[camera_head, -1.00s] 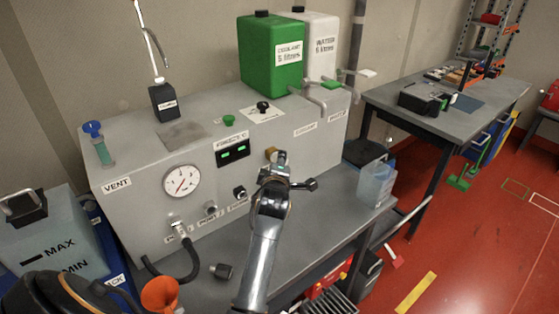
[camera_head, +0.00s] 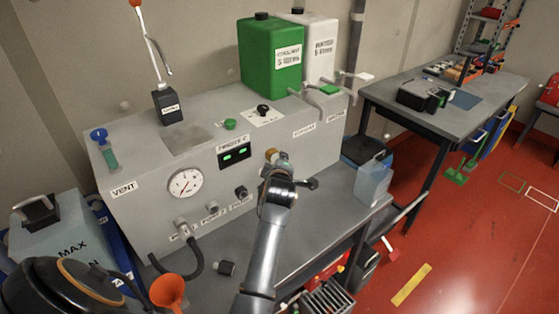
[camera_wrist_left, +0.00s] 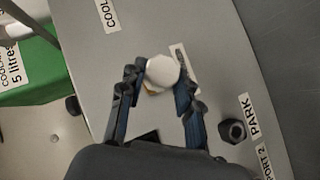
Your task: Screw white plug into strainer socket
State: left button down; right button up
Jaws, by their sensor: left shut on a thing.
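The white plug (camera_wrist_left: 162,72) shows as a pale round end between the fingertips of my left gripper (camera_wrist_left: 160,85) in the left wrist view. The gripper is shut on it, against the grey panel. A little tan shows at the plug's lower edge. In the head view, my left gripper (camera_head: 278,165) is at the right part of the panel front, beside a brass-coloured round fitting (camera_head: 271,154), which looks like the strainer socket. The gripper hides most of the plug, and I cannot tell how deep it sits. My right gripper is not in view.
A black knob (camera_wrist_left: 232,130) by the PARK label is close to the fingers. A dial gauge (camera_head: 185,184) and a hose (camera_head: 190,258) are to the left. A clear container (camera_head: 373,184) stands on the bench at right. Green (camera_head: 270,55) and white (camera_head: 318,45) tanks stand above.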

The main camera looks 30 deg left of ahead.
pick_arm(q)
jog(key=c, duration=0.8)
grip_release()
jog(key=shift+c, duration=0.2)
